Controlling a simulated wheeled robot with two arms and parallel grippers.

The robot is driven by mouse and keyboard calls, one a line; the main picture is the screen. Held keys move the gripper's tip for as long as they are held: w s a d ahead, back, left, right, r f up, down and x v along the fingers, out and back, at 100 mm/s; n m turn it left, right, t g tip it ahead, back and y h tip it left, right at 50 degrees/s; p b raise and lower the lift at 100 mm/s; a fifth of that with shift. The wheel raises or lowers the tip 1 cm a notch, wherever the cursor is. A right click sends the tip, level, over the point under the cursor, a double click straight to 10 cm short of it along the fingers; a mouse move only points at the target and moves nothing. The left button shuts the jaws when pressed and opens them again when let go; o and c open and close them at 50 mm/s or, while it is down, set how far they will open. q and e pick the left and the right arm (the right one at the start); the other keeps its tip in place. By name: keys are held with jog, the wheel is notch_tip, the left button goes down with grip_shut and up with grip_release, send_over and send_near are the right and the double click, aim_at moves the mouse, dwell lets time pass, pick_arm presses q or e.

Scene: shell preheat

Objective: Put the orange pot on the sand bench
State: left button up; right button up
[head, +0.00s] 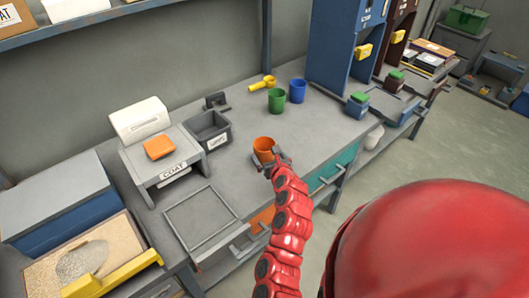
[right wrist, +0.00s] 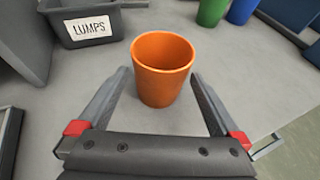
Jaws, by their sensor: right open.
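The orange pot (head: 264,146) stands upright on the grey bench, and it is empty in the right wrist view (right wrist: 162,82). My right gripper (head: 270,160) is at the pot, its jaws open. In the right wrist view its fingers (right wrist: 161,76) lie one on each side of the pot, with a visible gap at each side. A sand-filled tray (head: 45,275), which looks like the sand bench, is at the lower left, with a grey patch on the sand and a yellow bar at its front. My left gripper is not in view.
A grey LUMPS bin (right wrist: 83,22) stands left of the pot. Green (head: 276,100) and blue (head: 297,91) pots stand behind it. The COAT stand (head: 170,172) and an empty framed panel (head: 200,217) lie between the pot and the sand.

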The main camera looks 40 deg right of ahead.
jog(key=shift+v, duration=2.15)
jog(key=shift+s+f, duration=0.1)
jog(key=shift+f, duration=0.05)
